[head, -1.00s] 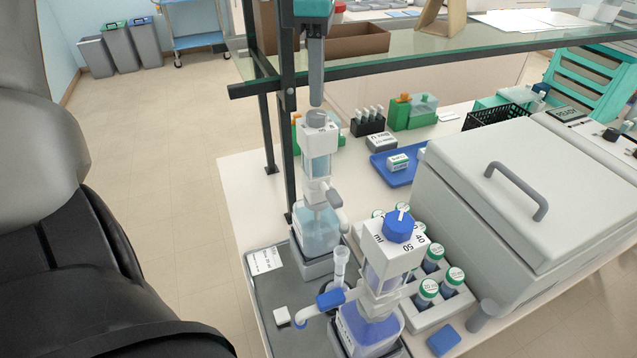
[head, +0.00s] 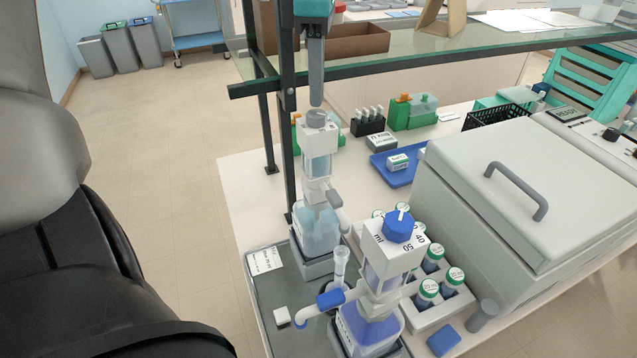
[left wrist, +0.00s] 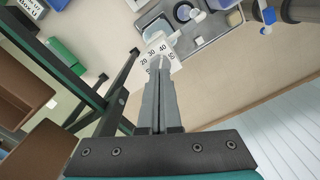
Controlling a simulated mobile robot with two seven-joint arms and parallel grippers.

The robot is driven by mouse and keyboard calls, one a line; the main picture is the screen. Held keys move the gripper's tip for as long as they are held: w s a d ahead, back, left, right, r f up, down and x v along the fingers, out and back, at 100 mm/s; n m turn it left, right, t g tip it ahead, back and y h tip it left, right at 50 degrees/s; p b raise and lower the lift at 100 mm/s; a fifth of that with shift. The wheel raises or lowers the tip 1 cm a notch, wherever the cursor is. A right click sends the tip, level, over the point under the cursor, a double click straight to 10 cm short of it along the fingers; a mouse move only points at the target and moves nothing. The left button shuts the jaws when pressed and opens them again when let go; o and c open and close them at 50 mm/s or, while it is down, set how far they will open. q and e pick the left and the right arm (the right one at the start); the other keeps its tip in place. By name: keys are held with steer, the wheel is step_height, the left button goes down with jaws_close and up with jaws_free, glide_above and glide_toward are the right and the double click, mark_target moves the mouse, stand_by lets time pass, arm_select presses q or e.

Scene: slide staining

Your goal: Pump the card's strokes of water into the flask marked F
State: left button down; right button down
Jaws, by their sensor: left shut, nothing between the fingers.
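My left gripper (head: 316,98) comes down from the top centre, its grey fingers shut and empty. The tips are just above the grey knob (head: 316,117) of a bottle-top pump (head: 318,165) on a bottle of pale blue liquid (head: 318,232). I cannot tell whether they touch. In the left wrist view the fingers (left wrist: 162,65) overlap the pump's numbered white top (left wrist: 150,60). A clear narrow neck (head: 341,262), possibly a flask, rises beside the front pump; no mark is readable. A white card (head: 264,260) lies on the grey tray, its text too small to read. My right gripper is not in view.
A second pump with a blue knob (head: 398,228) stands in front on a violet bottle (head: 368,330). A rack of capped vials (head: 430,315) and a large grey lidded box (head: 510,190) are on the right. A glass shelf (head: 430,60) with a dark post is close behind my gripper.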

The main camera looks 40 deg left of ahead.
mark_target(316, 114)
arm_select(q)
steer(key=shift+f, duration=0.15)
stand_by(0.3)
steer(key=shift+f+b, duration=1.95)
steer(key=shift+f, duration=0.45)
steer(key=shift+s, duration=0.15)
steer(key=shift+r+p, duration=1.9)
steer(key=shift+r, duration=0.6)
steer(key=shift+f, duration=0.15)
steer(key=shift+f+b, duration=1.95)
steer(key=shift+f, duration=0.55)
steer(key=shift+r+p, duration=1.95)
steer(key=shift+r, duration=0.7)
